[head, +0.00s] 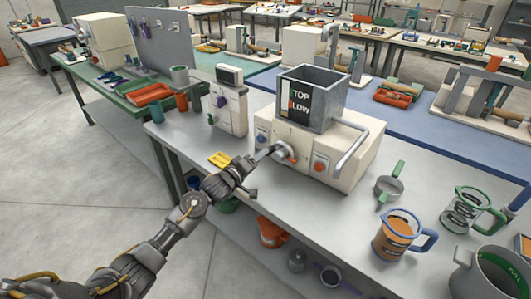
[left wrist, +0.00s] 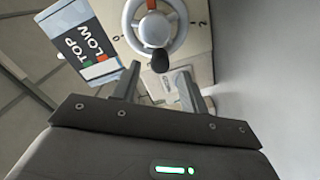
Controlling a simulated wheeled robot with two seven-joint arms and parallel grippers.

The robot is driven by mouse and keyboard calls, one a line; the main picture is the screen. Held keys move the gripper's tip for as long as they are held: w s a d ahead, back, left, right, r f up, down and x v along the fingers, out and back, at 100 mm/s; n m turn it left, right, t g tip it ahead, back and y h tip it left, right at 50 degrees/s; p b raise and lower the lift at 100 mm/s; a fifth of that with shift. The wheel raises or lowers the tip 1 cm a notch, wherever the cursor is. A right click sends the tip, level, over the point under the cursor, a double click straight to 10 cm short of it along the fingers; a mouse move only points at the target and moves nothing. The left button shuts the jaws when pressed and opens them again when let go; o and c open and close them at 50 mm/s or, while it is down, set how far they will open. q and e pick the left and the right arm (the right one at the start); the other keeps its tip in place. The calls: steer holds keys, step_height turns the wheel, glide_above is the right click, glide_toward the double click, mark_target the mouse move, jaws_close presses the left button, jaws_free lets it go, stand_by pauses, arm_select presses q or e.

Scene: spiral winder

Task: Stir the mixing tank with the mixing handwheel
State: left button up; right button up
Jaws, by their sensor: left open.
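The mixing tank (head: 318,88) is a grey open square box with a TOP/LOW label, on top of a cream machine. The mixing handwheel (head: 284,153) is a light grey wheel on the machine's front. It also shows in the left wrist view (left wrist: 182,36), with a red mark at its top and a dark handle knob (left wrist: 160,61) at its lower rim. My left gripper (head: 262,158) is open, just left of the handwheel in the head view. In the left wrist view its fingertips (left wrist: 157,72) lie on either side of the knob's line; contact cannot be told. The tank's contents are hidden.
An orange-red knob (head: 319,166) and a bent grey pipe (head: 352,143) are on the machine's right. A cream unit with a screen (head: 229,75) stands left. A yellow item (head: 220,159) lies near my gripper.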

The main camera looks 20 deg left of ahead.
arm_select(q)
steer(key=shift+x, duration=1.75)
jaws_close()
steer(key=shift+r, duration=0.1)
